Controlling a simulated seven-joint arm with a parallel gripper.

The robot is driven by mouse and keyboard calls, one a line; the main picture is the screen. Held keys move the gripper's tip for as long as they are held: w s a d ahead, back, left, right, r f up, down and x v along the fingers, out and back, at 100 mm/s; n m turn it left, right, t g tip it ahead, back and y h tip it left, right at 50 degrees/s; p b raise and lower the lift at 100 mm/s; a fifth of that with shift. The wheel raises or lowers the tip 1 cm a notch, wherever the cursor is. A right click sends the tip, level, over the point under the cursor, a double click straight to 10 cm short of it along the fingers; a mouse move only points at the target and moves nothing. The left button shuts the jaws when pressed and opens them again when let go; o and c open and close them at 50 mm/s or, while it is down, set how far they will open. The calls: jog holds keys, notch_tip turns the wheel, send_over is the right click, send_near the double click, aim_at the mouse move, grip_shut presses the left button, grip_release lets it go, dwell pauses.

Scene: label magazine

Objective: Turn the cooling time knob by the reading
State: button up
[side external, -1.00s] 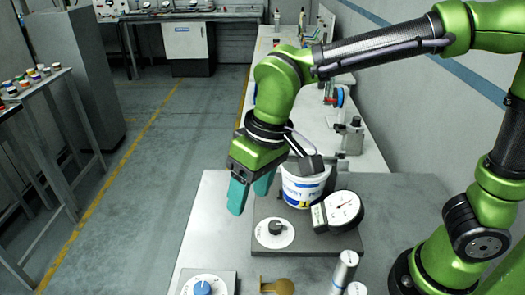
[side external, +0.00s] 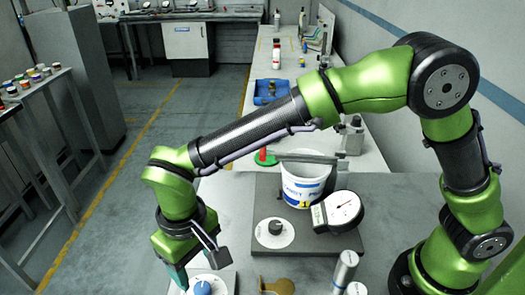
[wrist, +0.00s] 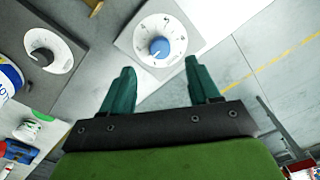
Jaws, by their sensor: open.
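A blue knob (side external: 202,287) sits on a white numbered dial on a grey plate at the bottom edge of the side view. In the wrist view the blue knob (wrist: 159,47) lies just beyond the fingertips, between their lines. My gripper (wrist: 160,66) has two teal fingers spread apart with nothing between them. In the side view my gripper (side external: 180,276) hangs at the left of the blue knob, partly hidden by its own wrist. A gauge (side external: 342,208) with a white face and a red needle lies on a grey board; its reading is too small to tell.
A black knob (side external: 275,227) on a white dial is on the grey board (side external: 262,247). A white tub (side external: 303,190) stands behind the gauge. Silver cylinders (side external: 345,268) and a brass-coloured piece (side external: 280,287) are at the front. The table's left edge is close to my gripper.

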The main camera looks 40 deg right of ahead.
aim_at(202, 289)
notch_tip(202, 289, down, 8)
jog(key=shift+f, duration=0.15)
dwell(0.3)
jog(key=c, duration=1)
jog(key=shift+c, duration=0.2)
jog(key=shift+m, duration=0.3)
jog(key=shift+m, duration=2.6)
jog(key=o, duration=1)
